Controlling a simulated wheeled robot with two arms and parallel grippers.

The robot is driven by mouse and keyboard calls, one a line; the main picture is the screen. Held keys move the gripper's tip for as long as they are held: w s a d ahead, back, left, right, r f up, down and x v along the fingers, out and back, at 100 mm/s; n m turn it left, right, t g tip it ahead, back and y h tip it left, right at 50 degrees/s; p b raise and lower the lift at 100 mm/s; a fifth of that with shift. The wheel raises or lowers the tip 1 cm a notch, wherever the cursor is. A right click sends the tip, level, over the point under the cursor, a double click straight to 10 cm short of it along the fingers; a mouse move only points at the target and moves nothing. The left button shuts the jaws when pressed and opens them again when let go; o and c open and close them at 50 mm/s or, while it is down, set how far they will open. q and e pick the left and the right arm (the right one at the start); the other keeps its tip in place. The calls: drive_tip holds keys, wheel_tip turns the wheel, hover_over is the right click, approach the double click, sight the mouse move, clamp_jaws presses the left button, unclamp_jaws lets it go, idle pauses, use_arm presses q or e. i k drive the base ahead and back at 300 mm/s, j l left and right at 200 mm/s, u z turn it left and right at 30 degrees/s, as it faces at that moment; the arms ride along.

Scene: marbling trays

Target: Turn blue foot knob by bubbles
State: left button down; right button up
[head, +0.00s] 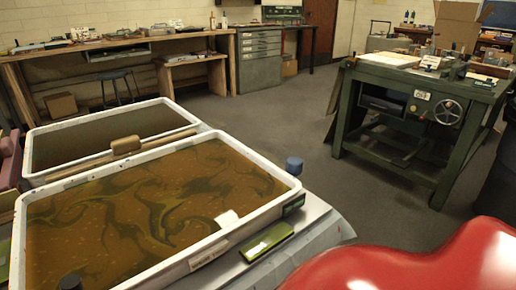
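A blue knob (293,165) with a round top stands at the far right corner of the front marbling tray (253,157). A second, dark knob (70,282) shows at the bottom left by the tray's near edge; its colour is hard to tell. The tray holds brown liquid with dark green swirls. A green block with a pale window (267,241) lies on the grey ledge right of the tray; it may be a level, but no bubble can be made out. Neither of my grippers is in view.
A second tray (40,128) with dark liquid stands behind the first. A tan block (126,145) lies across the rims between them. A green press table (397,166) stands at right, a wooden bench (110,45) at the back. Grey floor (280,115) between is clear.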

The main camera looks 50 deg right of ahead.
sight(295, 166)
drive_tip(key=z, duration=1.8)
